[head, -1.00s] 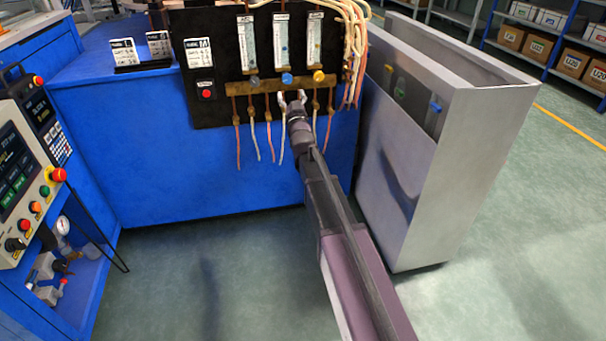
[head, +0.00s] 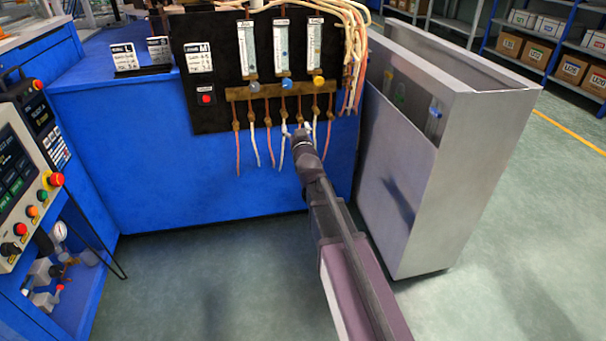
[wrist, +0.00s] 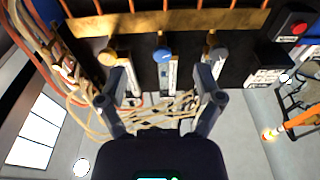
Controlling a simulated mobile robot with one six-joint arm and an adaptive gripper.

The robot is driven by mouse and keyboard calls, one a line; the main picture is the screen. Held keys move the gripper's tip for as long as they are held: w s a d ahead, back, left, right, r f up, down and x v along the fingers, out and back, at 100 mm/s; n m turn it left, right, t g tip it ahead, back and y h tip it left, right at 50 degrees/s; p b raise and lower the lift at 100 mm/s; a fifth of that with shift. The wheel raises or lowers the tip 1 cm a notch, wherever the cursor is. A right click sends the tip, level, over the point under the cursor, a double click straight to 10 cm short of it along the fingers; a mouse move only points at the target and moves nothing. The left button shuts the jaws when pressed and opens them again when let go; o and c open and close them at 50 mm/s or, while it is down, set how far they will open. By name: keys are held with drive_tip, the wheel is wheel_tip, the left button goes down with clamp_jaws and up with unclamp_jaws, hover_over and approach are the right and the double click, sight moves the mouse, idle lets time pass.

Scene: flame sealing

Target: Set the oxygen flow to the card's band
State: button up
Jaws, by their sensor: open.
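A black panel (head: 215,105) carries three flow tubes, each with a knob below: grey (head: 253,86), blue (head: 287,83) and yellow (head: 318,81). The tube labels are too small to read, so I cannot tell which is oxygen. A white card marked M (head: 199,57) is on the panel's left; its band is unreadable. My gripper (head: 296,130) is open below the brass rail. In the wrist view, the blue knob (wrist: 162,54) lies ahead, centred between the fingertips (wrist: 161,80); the yellow knob (wrist: 108,57) and grey knob (wrist: 218,52) are to either side.
A red button (head: 206,99) sits under the M card. Thin hoses hang below the brass rail (head: 270,92); pale hoses (head: 352,30) bunch at right. A grey bin (head: 425,200) stands right of my arm.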

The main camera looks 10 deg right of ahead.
drive_tip(key=s+f+g+p, duration=0.3)
drive_tip(key=s+f+g, duration=0.6)
drive_tip(key=s+f, duration=0.1)
drive_tip(key=shift+s+f+g+p, duration=0.3)
drive_tip(key=shift+s+f+p, duration=0.05)
drive_tip(key=shift+s, duration=0.2)
idle(0.5)
drive_tip(key=w+d+r+n+t+y+b, duration=0.1)
drive_tip(key=w+r+n+t+b, duration=0.3)
drive_tip(key=w+r+t, duration=0.8)
drive_tip(key=shift+d+r+y+b, duration=0.15)
drive_tip(key=shift+r+y+b, duration=0.4)
drive_tip(key=shift+r, duration=0.7)
